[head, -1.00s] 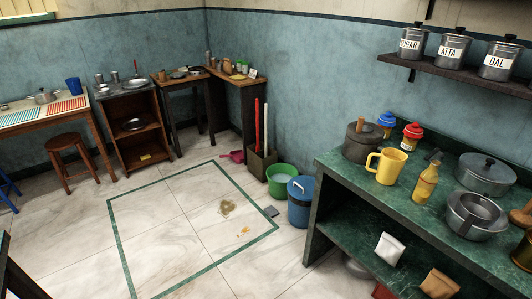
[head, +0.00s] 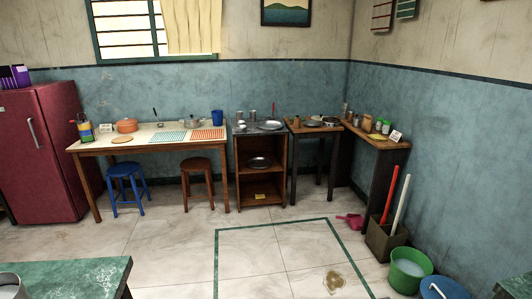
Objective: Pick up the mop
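Two long handles stand upright, leaning slightly, in a brown box (head: 383,243) against the right wall in the head view. One is a red handle (head: 388,196) and the other is a white handle (head: 400,204). Their lower ends are hidden inside the box, so I cannot tell which one is the mop. My gripper is not in view.
A green bucket (head: 410,270) and a blue bin (head: 443,289) stand in front of the box. A pink dustpan (head: 350,220) lies left of it. A brown spill (head: 334,281) marks the floor. A green-topped counter (head: 75,278) is at lower left. Mid-floor is mostly clear.

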